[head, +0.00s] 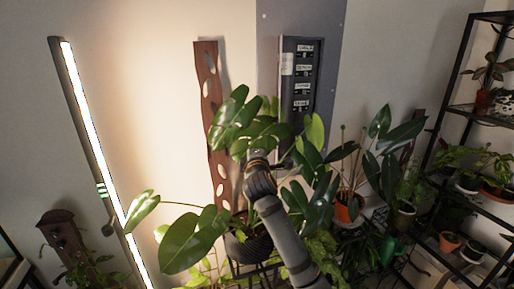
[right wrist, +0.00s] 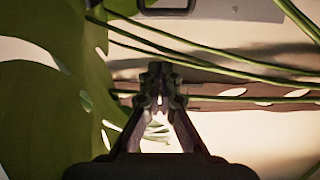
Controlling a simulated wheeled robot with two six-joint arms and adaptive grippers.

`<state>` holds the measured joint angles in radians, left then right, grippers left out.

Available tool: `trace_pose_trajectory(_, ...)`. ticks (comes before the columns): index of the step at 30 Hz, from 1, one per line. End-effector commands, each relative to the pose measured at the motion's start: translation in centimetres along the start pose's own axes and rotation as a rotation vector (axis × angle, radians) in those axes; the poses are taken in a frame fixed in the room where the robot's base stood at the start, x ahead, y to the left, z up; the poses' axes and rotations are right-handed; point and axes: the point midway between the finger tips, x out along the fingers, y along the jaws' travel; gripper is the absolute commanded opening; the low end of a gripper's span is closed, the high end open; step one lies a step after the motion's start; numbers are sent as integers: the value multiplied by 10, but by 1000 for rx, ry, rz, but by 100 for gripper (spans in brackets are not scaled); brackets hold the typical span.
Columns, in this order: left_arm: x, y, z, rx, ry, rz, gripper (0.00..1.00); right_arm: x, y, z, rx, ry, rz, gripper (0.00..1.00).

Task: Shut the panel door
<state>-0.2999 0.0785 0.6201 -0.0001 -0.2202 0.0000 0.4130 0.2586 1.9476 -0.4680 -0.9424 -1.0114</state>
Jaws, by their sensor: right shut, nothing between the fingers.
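The dark panel box (head: 304,78) is on the grey wall strip at upper centre in the head view. A column of labelled switches shows in it, and a narrow piece with a pale label stands along its left side. I cannot tell surely whether that piece is the door. Leaves hide the box's lower part. My right gripper (head: 257,160) is below and left of the box, among leaves and apart from it. In the right wrist view its fingers (right wrist: 161,88) are shut and empty, with stems in front. My left gripper is not in view.
A large potted plant (head: 195,240) spreads leaves around my right arm and below the box. A brown slotted board (head: 212,120) is on the wall left of it. A lit lamp bar (head: 90,135) leans at left. Black shelves (head: 450,110) with pots stand at right.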

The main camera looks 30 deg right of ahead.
Motion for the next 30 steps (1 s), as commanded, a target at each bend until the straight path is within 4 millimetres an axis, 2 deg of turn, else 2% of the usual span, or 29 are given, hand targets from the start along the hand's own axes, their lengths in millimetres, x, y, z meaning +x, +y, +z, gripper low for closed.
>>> trace_pose_trajectory(3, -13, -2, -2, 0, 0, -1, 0, 27, 4, 0, -1, -2, -2, 0)
trace_pose_trajectory(8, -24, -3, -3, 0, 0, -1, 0, 58, 4, 2, -1, -1, -1, 0)
trace_pose_trajectory(12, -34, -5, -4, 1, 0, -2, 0, 47, 3, 25, -4, 0, -1, 0)
trace_pose_trajectory(15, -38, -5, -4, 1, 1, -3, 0, 44, 1, 33, -2, 1, -1, 0)
trace_pose_trajectory(30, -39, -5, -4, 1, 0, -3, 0, 41, 0, 38, 1, 5, -1, 0)
